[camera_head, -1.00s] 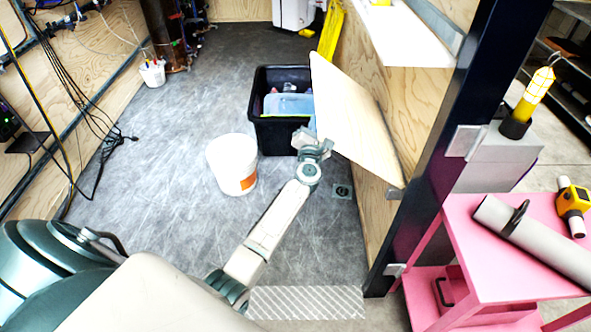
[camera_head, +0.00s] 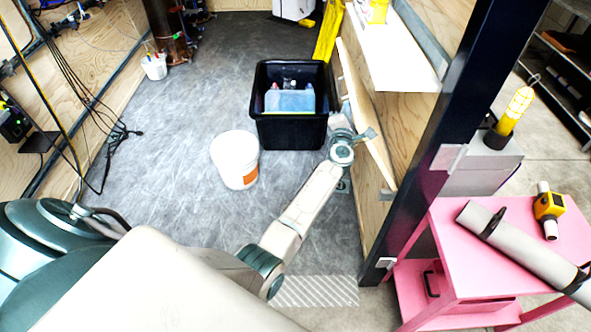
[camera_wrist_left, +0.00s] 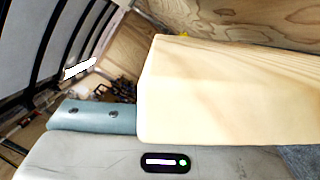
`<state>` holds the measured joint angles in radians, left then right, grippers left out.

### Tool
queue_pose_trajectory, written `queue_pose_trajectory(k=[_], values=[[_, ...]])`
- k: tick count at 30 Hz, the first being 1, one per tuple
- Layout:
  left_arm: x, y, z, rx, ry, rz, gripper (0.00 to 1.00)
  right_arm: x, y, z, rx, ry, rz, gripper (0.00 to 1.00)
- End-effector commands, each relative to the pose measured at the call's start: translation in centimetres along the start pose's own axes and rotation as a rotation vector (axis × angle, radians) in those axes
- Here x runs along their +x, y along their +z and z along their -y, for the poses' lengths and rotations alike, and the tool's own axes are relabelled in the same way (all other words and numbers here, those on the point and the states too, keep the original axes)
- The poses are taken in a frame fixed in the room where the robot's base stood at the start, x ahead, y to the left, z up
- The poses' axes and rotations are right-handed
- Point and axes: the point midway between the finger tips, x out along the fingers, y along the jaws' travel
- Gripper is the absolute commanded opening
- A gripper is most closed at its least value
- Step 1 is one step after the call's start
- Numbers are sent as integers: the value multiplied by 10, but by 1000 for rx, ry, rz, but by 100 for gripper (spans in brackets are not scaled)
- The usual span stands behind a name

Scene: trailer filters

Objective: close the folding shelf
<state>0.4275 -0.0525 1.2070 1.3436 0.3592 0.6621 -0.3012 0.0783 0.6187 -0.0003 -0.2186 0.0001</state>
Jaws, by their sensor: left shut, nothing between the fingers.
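The folding shelf (camera_head: 366,112) is a pale wooden panel on the plywood wall at the right in the head view. It hangs steeply tilted, close to the wall, with a narrow gap at its top. My left gripper (camera_head: 368,133) is shut and empty at the panel's outer face, near its lower half; whether it touches cannot be told. In the left wrist view the panel (camera_wrist_left: 235,90) is very close and fills the right side, hiding much of the gripper. My right gripper is in neither view.
A black bin (camera_head: 290,133) with containers inside stands behind my left wrist. A white bucket (camera_head: 236,160) is left of the forearm. A dark post (camera_head: 455,110) and a pink cart (camera_head: 500,245) stand at the right. A white upper shelf (camera_head: 395,45) is above the panel.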

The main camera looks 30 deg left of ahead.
Motion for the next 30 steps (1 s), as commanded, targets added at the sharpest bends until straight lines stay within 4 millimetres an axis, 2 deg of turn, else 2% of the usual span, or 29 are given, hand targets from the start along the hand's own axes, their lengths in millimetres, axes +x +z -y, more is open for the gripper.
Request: queue_pose_trajectory(k=[1,3,6,12,19,30], values=[[5,18,-8,26,-8,3,0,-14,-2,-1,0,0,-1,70],[8,35,-6,25,-8,3,0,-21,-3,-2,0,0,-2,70],[14,56,-4,24,-8,3,0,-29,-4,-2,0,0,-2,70],[21,85,1,96,-24,3,0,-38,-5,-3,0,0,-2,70],[25,99,7,145,-36,1,0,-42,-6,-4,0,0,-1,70],[25,101,8,155,-39,0,0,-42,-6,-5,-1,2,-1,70]])
